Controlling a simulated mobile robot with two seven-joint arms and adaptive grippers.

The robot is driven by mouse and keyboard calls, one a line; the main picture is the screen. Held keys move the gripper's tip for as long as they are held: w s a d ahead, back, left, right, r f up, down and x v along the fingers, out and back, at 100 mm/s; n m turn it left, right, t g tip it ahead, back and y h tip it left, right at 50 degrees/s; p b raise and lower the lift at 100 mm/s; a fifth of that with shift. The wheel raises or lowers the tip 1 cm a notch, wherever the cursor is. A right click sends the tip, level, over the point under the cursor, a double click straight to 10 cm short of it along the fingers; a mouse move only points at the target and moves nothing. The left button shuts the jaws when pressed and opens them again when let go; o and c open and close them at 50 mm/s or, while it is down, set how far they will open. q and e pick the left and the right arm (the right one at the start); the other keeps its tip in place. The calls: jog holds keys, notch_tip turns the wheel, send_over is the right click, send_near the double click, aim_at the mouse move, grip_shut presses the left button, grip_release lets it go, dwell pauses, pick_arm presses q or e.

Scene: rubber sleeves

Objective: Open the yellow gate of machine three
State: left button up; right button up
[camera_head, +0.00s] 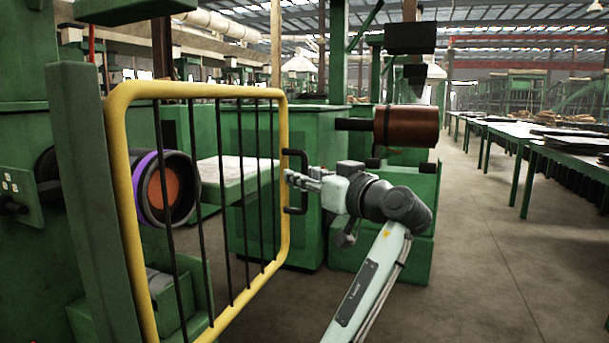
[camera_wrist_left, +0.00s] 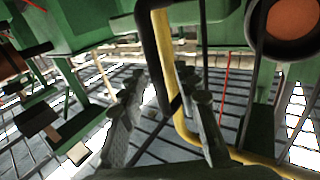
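The yellow gate (camera_head: 281,225) is a tube frame with thin dark upright bars, in the left half of the head view. Its left side stands by a green post (camera_head: 95,200); its right side is farther from me. A black handle (camera_head: 304,157) sits on its right edge. My left gripper (camera_head: 292,178) is at this handle. In the left wrist view the handle (camera_wrist_left: 151,45) runs between the two spread fingers of my left gripper (camera_wrist_left: 160,100), with the gate's yellow tube (camera_wrist_left: 162,40) close behind. Contact with the handle cannot be told. My right gripper is out of view.
Behind the gate is a roller with a purple ring and orange core (camera_head: 166,188). A brown cylinder (camera_head: 407,126) juts from a green machine (camera_head: 400,262) beyond my left gripper. Long tables (camera_head: 530,142) line the right. The floor (camera_head: 490,260) between is clear.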

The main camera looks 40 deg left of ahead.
pick_arm(q)
jog(key=shift+c, duration=0.6)
grip_shut()
jog(key=shift+f, duration=0.1)
